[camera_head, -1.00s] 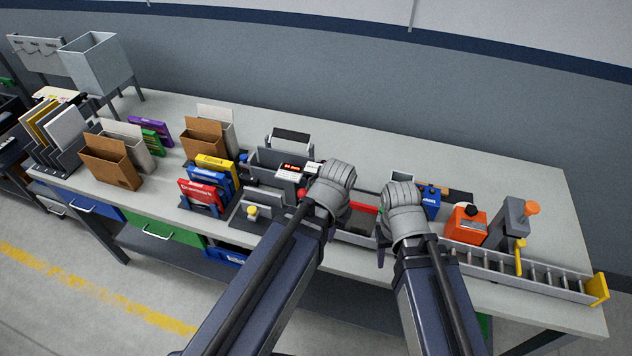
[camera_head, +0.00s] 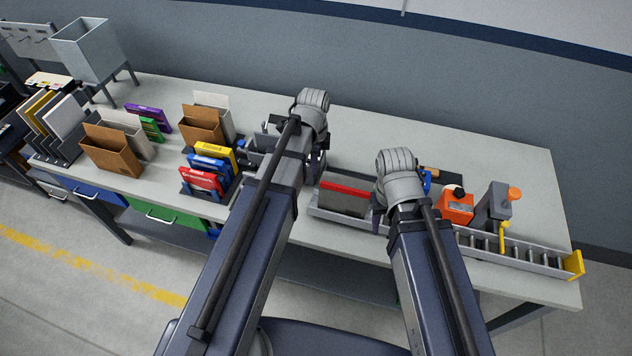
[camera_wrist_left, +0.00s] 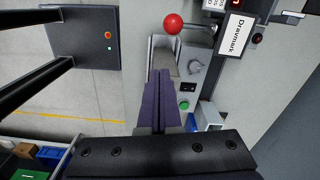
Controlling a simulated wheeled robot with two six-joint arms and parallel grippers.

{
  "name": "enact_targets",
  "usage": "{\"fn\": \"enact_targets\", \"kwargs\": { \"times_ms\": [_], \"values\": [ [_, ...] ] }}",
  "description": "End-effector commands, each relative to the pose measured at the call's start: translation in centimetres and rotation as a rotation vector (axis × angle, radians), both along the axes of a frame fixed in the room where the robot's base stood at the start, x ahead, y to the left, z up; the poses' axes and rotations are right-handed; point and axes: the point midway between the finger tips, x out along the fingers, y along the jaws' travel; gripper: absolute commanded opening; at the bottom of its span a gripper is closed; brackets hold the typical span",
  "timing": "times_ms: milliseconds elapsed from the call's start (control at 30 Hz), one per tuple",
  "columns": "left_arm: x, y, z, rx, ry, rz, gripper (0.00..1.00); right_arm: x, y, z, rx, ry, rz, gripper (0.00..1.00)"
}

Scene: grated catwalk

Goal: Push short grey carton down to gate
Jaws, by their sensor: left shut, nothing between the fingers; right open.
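A grey carton (camera_head: 343,202) with a red strip along its top sits in the left part of the long grey roller channel (camera_head: 470,255). The yellow gate (camera_head: 573,265) stands at the channel's right end. My left gripper (camera_head: 316,166) is left of and behind the carton, its tips mostly hidden by its arm. In the left wrist view its purple fingers (camera_wrist_left: 159,80) are shut and empty, above a grey panel part. My right gripper (camera_head: 378,214) is open just right of the carton; its wrist hides part of the channel, and I cannot tell whether it touches the carton.
An orange box (camera_head: 456,207) and a grey post with an orange knob (camera_head: 496,205) stand behind the channel. Red, blue and yellow boxes (camera_head: 205,170) stand in a rack at left. A red ball knob (camera_wrist_left: 172,23) is near the left fingers. The back right bench is clear.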

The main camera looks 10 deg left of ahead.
Motion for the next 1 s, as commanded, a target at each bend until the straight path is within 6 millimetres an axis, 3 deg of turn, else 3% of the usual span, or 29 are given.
{"fn": "enact_targets", "kwargs": {
  "times_ms": [200, 567, 1000],
  "values": [
    [1.1, -0.2, 0.0, 0.001, 0.009, -0.185, 0.00, 0.0, 0.0, 0.0, 0.000, 0.000, 0.000, 0.50],
    [1.1, -0.2, -0.7, 0.001, 0.009, -0.202, 0.00, 0.0, 0.0, -0.7, 0.000, 0.000, 0.000, 0.50],
    [1.1, -0.2, -5.9, 0.001, 0.009, -0.200, 0.00, 0.0, 0.0, -5.9, -0.001, -0.001, 0.006, 0.50]
  ]
}}
